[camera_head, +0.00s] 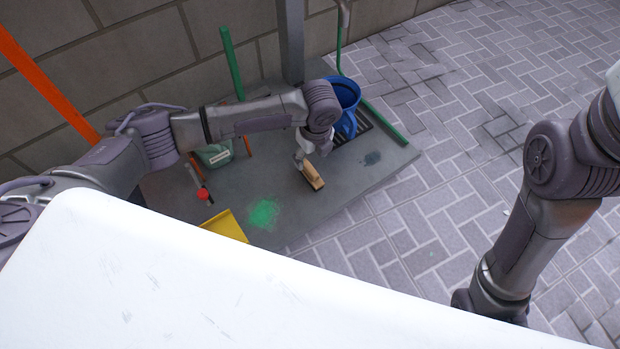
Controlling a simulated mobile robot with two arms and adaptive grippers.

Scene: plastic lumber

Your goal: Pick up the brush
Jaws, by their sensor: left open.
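The brush (313,177) has a tan wooden body and lies on the grey slab (345,188) near its front edge. My left gripper (300,162) is right at the brush's far end, pointing down. It is open, but its fingers are small and partly hidden by my wrist, so I cannot tell whether they touch the brush. My right arm shows at the right, and its gripper is out of view.
A blue bucket (345,95) stands behind, to the right of my left wrist. A yellow dustpan (226,226), a red-tipped tool (203,194) and a green container (214,155) are to the left. Paving at right is clear.

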